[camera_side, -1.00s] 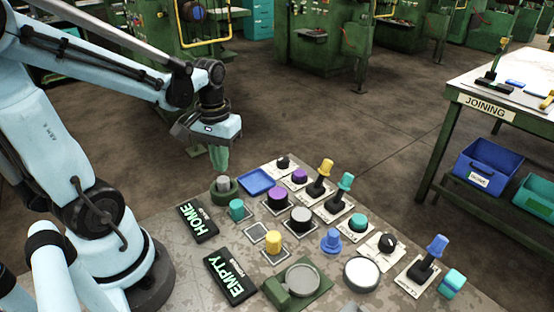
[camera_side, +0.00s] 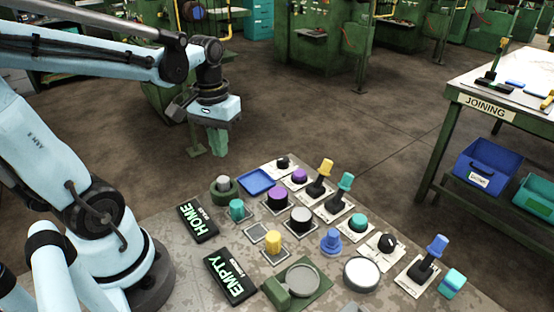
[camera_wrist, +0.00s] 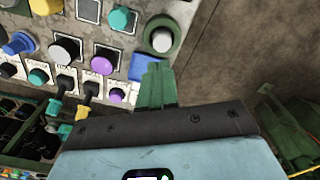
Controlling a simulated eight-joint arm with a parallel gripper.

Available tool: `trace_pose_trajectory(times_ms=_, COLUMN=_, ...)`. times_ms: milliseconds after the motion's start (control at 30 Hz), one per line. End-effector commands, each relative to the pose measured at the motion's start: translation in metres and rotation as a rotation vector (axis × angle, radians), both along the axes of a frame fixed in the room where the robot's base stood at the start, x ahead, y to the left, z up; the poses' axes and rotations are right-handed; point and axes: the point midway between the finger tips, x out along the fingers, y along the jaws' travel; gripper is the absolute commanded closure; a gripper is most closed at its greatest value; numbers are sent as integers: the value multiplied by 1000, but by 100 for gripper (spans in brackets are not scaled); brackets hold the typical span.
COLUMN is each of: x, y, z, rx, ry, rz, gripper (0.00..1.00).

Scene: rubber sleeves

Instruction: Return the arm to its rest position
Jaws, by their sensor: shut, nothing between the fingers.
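My gripper (camera_side: 217,143) is shut and empty, with its green fingers pointing down. In the side view it hangs in the air above the far left edge of the table, behind the grey-topped knob in a green ring (camera_side: 223,185). In the wrist view the shut fingers (camera_wrist: 155,70) show beside that grey-topped knob (camera_wrist: 161,38) and the blue tray (camera_wrist: 147,67). Nothing is held between the fingers.
The worktable holds a blue tray (camera_side: 255,182), a HOME sign (camera_side: 198,222), an EMPTY sign (camera_side: 230,277), a yellow sleeve (camera_side: 273,242), a teal sleeve (camera_side: 237,209) and several knobs and levers. A JOINING table (camera_side: 500,113) stands at right. Floor between is clear.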

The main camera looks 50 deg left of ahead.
Motion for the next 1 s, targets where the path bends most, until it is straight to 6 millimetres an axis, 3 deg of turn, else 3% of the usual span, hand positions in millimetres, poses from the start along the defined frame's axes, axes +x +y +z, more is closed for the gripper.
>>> trace_pose_trajectory(times_ms=500, x=29, y=-92, z=12, rx=144, ry=-529, rz=-452, gripper=100)
trace_pose_trajectory(times_ms=667, x=32, y=-101, z=14, rx=154, ry=-586, rz=-493, gripper=100)
trace_pose_trajectory(times_ms=1000, x=32, y=-100, z=15, rx=155, ry=-588, rz=-492, gripper=100)
